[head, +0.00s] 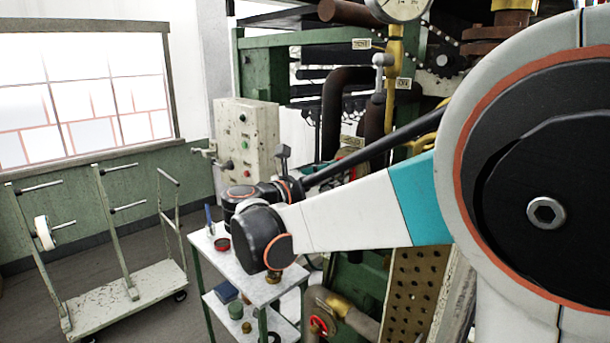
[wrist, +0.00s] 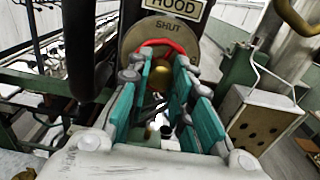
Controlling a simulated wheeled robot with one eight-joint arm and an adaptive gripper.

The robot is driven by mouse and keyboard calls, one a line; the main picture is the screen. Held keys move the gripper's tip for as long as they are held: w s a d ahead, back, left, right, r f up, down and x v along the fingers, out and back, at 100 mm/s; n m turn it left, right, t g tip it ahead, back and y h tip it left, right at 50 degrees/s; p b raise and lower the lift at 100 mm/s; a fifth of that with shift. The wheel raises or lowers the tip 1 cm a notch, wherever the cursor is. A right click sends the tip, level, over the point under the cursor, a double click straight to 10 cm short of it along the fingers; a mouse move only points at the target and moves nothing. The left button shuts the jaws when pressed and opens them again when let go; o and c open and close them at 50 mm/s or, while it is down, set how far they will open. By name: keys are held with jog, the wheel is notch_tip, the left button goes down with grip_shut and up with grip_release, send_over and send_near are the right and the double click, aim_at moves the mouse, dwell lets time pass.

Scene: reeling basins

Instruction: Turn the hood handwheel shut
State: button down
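The hood handwheel (wrist: 170,44) is red and shows in the wrist view as an arc just beyond my fingertips. It sits before a round tan plate (wrist: 146,34) marked SHUT, under a HOOD label (wrist: 172,5). My gripper (wrist: 159,68) has its teal fingers apart, one at each side of the wheel's lower part. A brass knob (wrist: 162,66) shows between them. The fingers hide parts of the rim, and I cannot tell whether they touch it. In the head view my arm hides most of this area, and I cannot make out the hood wheel clearly.
In the head view, a control box (head: 247,140) stands behind my arm. A small white table (head: 222,262) with items is below it, and a cart (head: 120,295) stands at left. Another red handwheel (head: 320,325) is low down. A perforated box (wrist: 262,118) lies right in the wrist view.

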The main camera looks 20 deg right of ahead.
jog(key=m, duration=2.5)
jog(key=c, duration=1.5)
grip_release()
